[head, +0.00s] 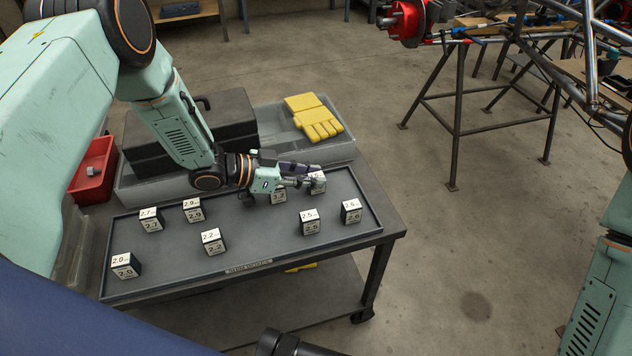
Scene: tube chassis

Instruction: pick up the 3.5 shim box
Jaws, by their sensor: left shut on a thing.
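My left gripper (306,181) reaches over the far side of the dark tray (255,258) on the workbench. It is shut on a small white-and-dark shim box (319,183) near the tray's back edge. The fingers cover part of this box and I cannot read its number. Whether it still touches the tray I cannot tell. Another box (279,197) sits just left of it, partly hidden under the gripper, its label not clearly readable. My right gripper is out of the picture; only part of that arm shows at the right edge.
Several other labelled boxes stand in the tray, among them 2.5 (310,221), 2.2 (213,241), 2.9 (193,210) and 2.0 (125,265). Behind the tray are yellow gloves (314,117) in a grey bin, a dark case (232,115) and a red bin (94,170).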

